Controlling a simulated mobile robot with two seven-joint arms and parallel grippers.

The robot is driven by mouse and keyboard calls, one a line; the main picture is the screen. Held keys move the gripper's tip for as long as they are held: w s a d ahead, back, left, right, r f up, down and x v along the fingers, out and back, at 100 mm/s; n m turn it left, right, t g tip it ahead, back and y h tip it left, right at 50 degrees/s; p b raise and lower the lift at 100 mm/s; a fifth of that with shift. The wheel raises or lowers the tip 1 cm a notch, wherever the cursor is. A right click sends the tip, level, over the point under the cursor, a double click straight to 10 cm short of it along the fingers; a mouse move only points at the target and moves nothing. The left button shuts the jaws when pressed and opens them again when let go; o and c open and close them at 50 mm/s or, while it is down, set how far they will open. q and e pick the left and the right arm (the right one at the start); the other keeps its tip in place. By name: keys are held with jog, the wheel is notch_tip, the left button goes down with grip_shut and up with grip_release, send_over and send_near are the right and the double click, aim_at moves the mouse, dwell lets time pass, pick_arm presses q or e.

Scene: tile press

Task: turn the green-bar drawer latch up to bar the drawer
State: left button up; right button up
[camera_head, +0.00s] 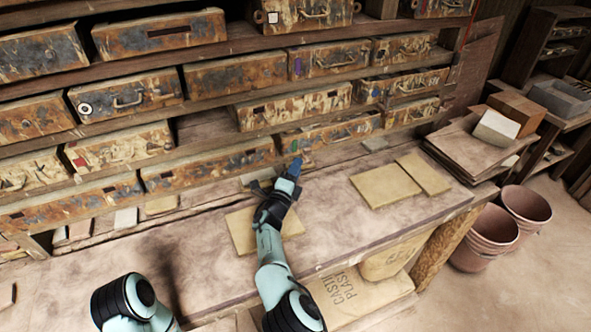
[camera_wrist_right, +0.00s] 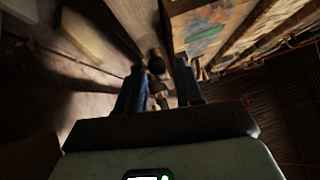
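The drawer with the green bar (camera_head: 340,131) is in the lowest row, just above the bench, and looks pushed in. Its green bar (camera_head: 294,146) is at the left end of its front. In the right wrist view, the green bar (camera_wrist_right: 205,35) shows on the worn drawer front at the upper right. My right gripper (camera_head: 296,166) is just in front of and below that end. Its blue fingers (camera_wrist_right: 160,85) stand apart. A small dark rounded piece (camera_wrist_right: 156,64), perhaps the latch, shows beyond the gap; its angle is unclear. My left gripper is out of view.
Tan tiles lie on the bench, one under my right arm (camera_head: 241,232) and others to the right (camera_head: 385,186). Neighbouring drawers (camera_head: 208,166) and shelf edges are close on the left. Terracotta pots (camera_head: 484,238) stand on the floor at right.

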grip_shut()
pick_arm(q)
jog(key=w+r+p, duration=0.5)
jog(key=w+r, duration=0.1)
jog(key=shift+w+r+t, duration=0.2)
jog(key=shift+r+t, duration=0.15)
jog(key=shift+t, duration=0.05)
pick_arm(e)
jog(key=r+m+g, duration=0.1)
jog(key=r+m+g+y, duration=0.1)
jog(key=m, duration=0.1)
jog(key=r+m+g+y, duration=0.1)
jog(key=g, duration=0.1)
jog(key=shift+w+d+r, duration=0.15)
jog(key=shift+d, duration=0.2)
jog(key=shift+m, duration=0.3)
grip_release()
